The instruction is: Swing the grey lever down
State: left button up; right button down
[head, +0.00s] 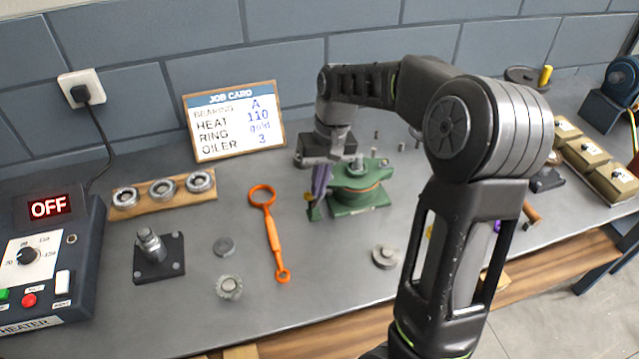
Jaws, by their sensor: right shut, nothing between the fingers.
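I cannot make out the grey lever clearly; my right gripper and arm cover part of the casing. My left gripper is not in view.
Bearings stand on a wooden board (205,188), near a black press stand (160,258) and the heater (45,265). A job card (235,122) leans behind.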

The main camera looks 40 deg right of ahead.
jog(key=shift+s+d+f+y, duration=0.15)
jog(key=shift+d+y, duration=0.25)
jog(key=shift+y, duration=0.1)
jog(key=shift+s+d+f+b, duration=0.3)
jog(key=shift+d+f+b, duration=0.15)
jog(key=shift+d, duration=0.25)
jog(key=shift+s+d+f+b, duration=0.3)
jog(key=shift+d+f+b, duration=0.1)
jog(key=shift+d, duration=0.3)
